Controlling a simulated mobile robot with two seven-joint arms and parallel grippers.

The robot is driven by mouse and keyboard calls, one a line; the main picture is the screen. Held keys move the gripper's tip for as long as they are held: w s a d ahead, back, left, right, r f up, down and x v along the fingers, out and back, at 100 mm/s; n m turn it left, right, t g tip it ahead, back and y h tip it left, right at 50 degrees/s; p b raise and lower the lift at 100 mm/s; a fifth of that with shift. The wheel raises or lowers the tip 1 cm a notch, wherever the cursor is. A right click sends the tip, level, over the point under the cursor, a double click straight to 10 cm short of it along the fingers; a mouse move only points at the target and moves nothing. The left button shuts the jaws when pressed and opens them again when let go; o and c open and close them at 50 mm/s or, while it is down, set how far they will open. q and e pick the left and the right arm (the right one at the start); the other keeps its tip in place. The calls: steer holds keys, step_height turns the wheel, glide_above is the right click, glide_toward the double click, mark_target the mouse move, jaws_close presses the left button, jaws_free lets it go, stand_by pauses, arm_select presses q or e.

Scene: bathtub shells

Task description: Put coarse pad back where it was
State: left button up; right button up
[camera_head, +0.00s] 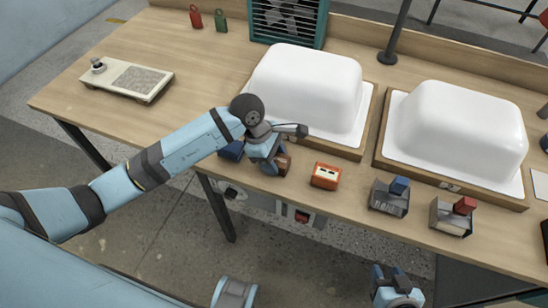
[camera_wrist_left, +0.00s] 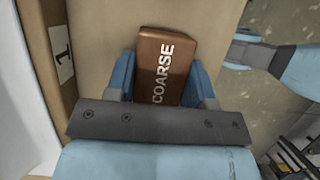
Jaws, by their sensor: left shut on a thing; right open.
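The coarse pad is a brown block with "COARSE" on its face. In the left wrist view the coarse pad (camera_wrist_left: 165,68) lies between the blue fingers of my left gripper (camera_wrist_left: 163,85), which is shut on it. In the head view the coarse pad (camera_head: 284,164) is partly hidden by my left gripper (camera_head: 275,165), at the table's front edge before the left white shell (camera_head: 305,85). I cannot tell whether the pad touches the table. My right gripper (camera_head: 392,280) is open and empty, low in front of the table.
A blue block (camera_head: 231,150) sits left of my left gripper and an orange box (camera_head: 325,176) right of it. Two grey holders, one with a blue top (camera_head: 389,200) and one with a red top (camera_head: 451,219), stand further right. The table's left part is mostly clear.

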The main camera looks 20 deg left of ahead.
arm_select(q)
steer(key=shift+f, duration=0.2)
steer(key=o, duration=0.9)
steer(key=shift+r, duration=0.1)
steer(key=shift+r, duration=0.25)
steer(key=v, duration=1.1)
steer(key=shift+a+r, duration=0.25)
steer(key=shift+r, duration=0.1)
